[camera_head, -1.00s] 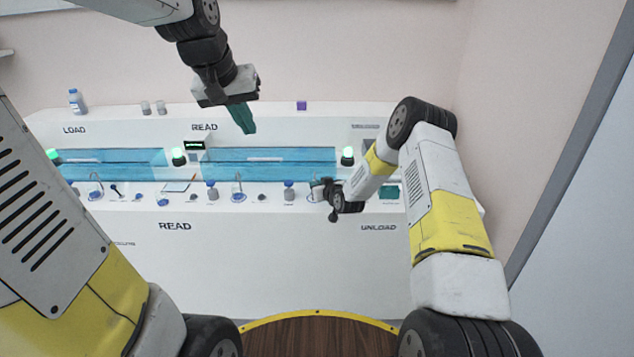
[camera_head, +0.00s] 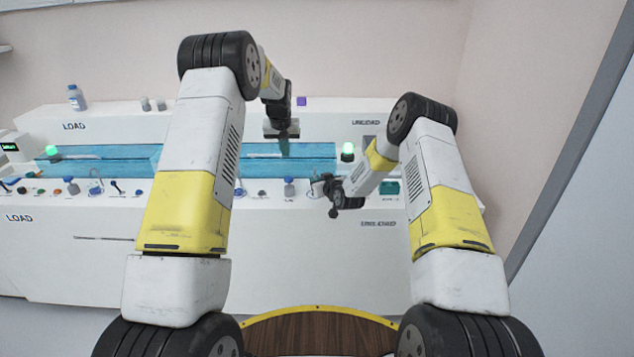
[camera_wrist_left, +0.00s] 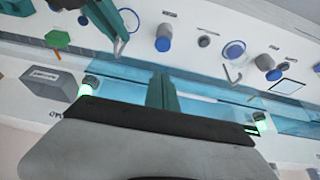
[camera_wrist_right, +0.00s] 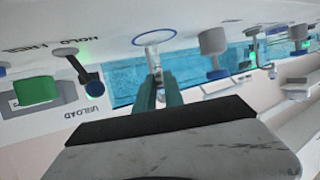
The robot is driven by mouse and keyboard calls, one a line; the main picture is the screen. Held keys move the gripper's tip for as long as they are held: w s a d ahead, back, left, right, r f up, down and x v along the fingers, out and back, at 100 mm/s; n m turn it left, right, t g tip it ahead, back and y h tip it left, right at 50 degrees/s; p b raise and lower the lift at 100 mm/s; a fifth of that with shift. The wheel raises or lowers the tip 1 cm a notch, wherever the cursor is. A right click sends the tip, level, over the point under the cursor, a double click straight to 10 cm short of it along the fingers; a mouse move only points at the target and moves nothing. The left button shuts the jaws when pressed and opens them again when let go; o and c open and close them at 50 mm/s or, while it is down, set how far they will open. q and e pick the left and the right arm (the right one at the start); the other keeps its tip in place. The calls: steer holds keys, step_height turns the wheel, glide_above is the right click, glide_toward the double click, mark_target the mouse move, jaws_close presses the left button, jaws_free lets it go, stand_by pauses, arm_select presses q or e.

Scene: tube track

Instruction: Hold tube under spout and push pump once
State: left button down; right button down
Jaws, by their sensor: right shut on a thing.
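My right gripper (camera_head: 322,186) is low at the white counter front, by a blue ring with a spout. In the right wrist view its green fingers (camera_wrist_right: 158,92) are closed on a thin pale piece, likely the tube (camera_wrist_right: 154,62), just below the blue ring (camera_wrist_right: 153,37); the spout is hard to make out. A blue-topped pump (camera_head: 290,186) stands left of my right gripper; it also shows in the left wrist view (camera_wrist_left: 163,38). My left gripper (camera_head: 284,146) points down over the blue track behind the pump. Its green fingers (camera_wrist_left: 162,90) are together, nothing seen between them.
The blue track (camera_head: 318,158) runs along the counter. A green lamp (camera_head: 348,151) stands right of my left gripper. Another hooked spout with a blue ring (camera_wrist_left: 235,52) and several knobs line the counter. A green box (camera_head: 389,188) sits right of my right gripper.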

mark_target(289, 177)
arm_select(q)
steer(key=x, duration=0.3)
steer(key=shift+s+d, duration=0.1)
steer(key=shift+d, duration=0.1)
steer(key=shift+f, duration=2.75)
steer(key=shift+f, duration=0.4)
steer(key=shift+f, duration=0.65)
steer(key=shift+r, duration=3.55)
arm_select(e)
steer(key=shift+s, duration=0.1)
steer(key=shift+s+r, duration=0.15)
steer(key=shift+s, duration=2.8)
